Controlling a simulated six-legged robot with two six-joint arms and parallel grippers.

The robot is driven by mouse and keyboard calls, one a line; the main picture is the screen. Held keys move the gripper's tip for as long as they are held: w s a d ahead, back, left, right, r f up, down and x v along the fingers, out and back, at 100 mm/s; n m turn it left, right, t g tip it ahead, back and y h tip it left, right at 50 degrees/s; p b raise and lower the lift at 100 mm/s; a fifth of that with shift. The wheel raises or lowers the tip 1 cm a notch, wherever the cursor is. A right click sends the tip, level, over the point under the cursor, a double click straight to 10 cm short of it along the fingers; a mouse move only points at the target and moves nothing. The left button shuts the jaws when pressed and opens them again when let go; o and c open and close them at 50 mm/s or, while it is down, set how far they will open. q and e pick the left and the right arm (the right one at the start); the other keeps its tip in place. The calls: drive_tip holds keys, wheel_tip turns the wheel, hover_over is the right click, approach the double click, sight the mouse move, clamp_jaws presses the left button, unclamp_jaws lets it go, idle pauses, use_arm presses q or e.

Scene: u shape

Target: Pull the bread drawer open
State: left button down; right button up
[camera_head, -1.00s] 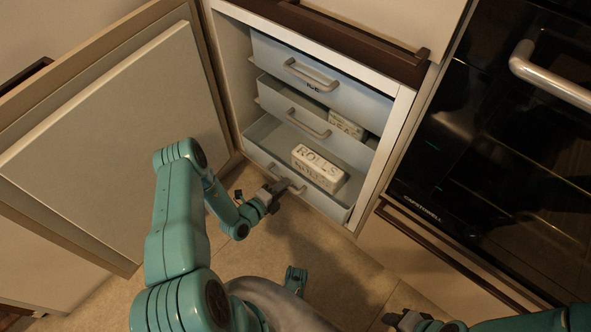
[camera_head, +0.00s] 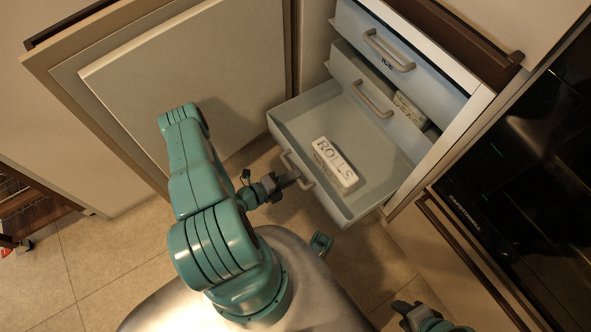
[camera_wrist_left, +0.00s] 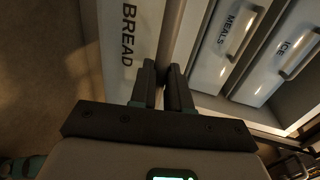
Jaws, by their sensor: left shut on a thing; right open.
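The bread drawer (camera_head: 290,112) is the lowest of three and stands well out of the cabinet. A white pack marked ROLLS (camera_head: 335,163) lies in it. Its front, lettered BREAD (camera_wrist_left: 128,35), shows in the left wrist view. My left gripper (camera_head: 291,177) is shut on the bread drawer's handle (camera_head: 300,172); in the left wrist view its fingers (camera_wrist_left: 163,85) close around the handle bar. My right gripper (camera_head: 408,312) is open and empty at the bottom right, low in front of the oven side.
The meals drawer (camera_head: 346,70) and the ice drawer (camera_head: 357,28) sit above, with grey handles. A dark oven (camera_head: 530,190) is at the right. Tiled floor (camera_head: 110,255) is clear at the lower left.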

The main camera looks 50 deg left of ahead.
use_arm(q)
drive_tip(key=shift+a, duration=0.1)
drive_tip(key=c, duration=1.1)
unclamp_jaws()
drive_tip(key=p+v, duration=0.3)
drive_tip(key=v, duration=1.3)
drive_tip(key=shift+s, duration=0.15)
